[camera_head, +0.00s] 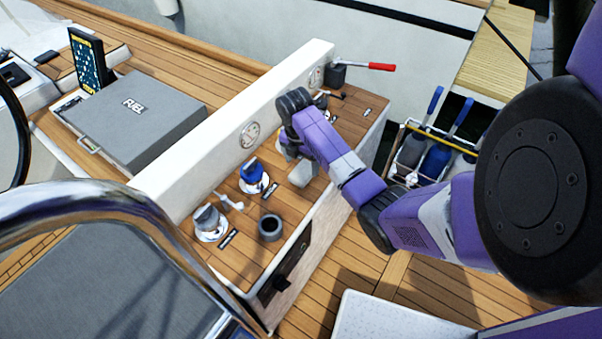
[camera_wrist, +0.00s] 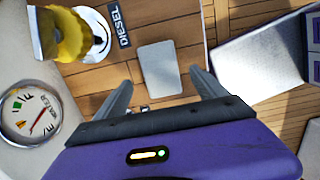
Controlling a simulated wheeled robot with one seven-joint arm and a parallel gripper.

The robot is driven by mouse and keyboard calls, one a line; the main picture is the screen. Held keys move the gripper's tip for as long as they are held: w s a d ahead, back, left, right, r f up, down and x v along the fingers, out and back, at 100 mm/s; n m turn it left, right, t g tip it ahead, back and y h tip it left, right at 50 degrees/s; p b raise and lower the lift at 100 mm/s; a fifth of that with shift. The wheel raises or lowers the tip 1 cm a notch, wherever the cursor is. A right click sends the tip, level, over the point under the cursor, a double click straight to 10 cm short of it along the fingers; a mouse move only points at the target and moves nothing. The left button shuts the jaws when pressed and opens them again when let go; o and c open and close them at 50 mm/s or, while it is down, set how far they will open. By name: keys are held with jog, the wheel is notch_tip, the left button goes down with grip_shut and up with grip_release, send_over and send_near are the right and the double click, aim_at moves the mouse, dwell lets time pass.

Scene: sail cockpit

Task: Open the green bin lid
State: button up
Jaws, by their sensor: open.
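I see no green bin or green lid in either view. My gripper (camera_wrist: 160,90) is open in the wrist view, with its two fingers apart and nothing between them. It points down over the wooden console (camera_head: 262,262), above a pale grey rectangular plate (camera_wrist: 160,68). A yellow cap on a white base (camera_wrist: 75,38) lies to the left of the fingers, beside a DIESEL label (camera_wrist: 116,25). In the head view my arm reaches over the console's far half and hides most of the gripper.
The console also carries a blue cap (camera_head: 252,172), a grey cap (camera_head: 207,218), a dark cup (camera_head: 270,227) and a red-handled lever (camera_head: 370,67). A white wall with gauges (camera_head: 225,135) runs along it. A bottle crate (camera_head: 408,150) stands right. A grey FUEL case (camera_head: 140,120) lies left.

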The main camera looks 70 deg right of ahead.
aim_at(303, 170)
jog(key=shift+s+d+f, duration=0.1)
jog(key=shift+f, duration=0.8)
jog(key=shift+s+d+f, duration=0.1)
jog(key=shift+f, duration=0.8)
jog(key=c, duration=1.6)
jog(key=shift+r, duration=0.1)
jog(key=shift+r+p, duration=2.75)
jog(key=shift+r, duration=7.2)
